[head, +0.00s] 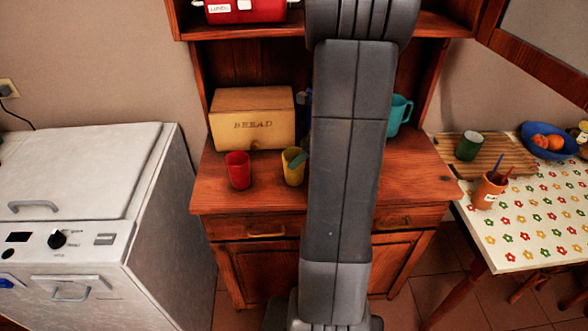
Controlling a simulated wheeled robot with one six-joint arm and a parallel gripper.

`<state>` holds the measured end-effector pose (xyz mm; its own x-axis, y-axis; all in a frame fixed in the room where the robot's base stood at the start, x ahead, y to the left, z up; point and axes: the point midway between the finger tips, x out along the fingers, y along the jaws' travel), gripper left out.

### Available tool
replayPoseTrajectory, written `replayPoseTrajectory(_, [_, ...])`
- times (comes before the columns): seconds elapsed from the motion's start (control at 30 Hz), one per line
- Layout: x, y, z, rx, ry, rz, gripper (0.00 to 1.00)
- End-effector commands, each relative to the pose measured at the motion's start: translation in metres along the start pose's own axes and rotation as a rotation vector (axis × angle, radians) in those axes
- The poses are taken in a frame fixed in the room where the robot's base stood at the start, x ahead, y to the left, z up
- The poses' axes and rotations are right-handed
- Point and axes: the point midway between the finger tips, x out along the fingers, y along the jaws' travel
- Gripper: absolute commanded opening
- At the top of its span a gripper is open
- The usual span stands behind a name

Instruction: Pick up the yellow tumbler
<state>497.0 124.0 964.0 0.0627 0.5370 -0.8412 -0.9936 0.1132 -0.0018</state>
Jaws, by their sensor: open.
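The yellow tumbler (292,171) stands upright on the wooden cabinet's counter, just left of my arm. A small grey-green piece (299,161) shows at its upper right, against my arm's edge. I cannot tell whether this piece is in the tumbler, in front of it, or part of my gripper. My arm rises through the middle of the view and leaves it at the top. I cannot make out my gripper or its fingertips, so its distance from the tumbler cannot be seen.
A red cup (238,170) stands left of the tumbler, with a bread box (253,118) behind. A teal mug (399,114) is right of my arm. A white appliance (80,195) stands left, and a flowered table (530,220) right. The counter's front left is clear.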

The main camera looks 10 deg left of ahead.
Motion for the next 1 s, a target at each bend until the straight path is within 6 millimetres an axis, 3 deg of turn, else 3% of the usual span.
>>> replayPoseTrajectory(0.3, [0.042,-0.001,0.001,0.000,0.002,0.004,0.84])
replayPoseTrajectory(0.57, [0.044,-0.002,0.001,0.000,0.001,0.002,0.84])
replayPoseTrajectory(0.8, [0.043,-0.002,0.001,0.000,0.001,0.002,0.37])
replayPoseTrajectory(1.0, [0.043,-0.002,0.001,0.000,0.001,0.001,0.36])
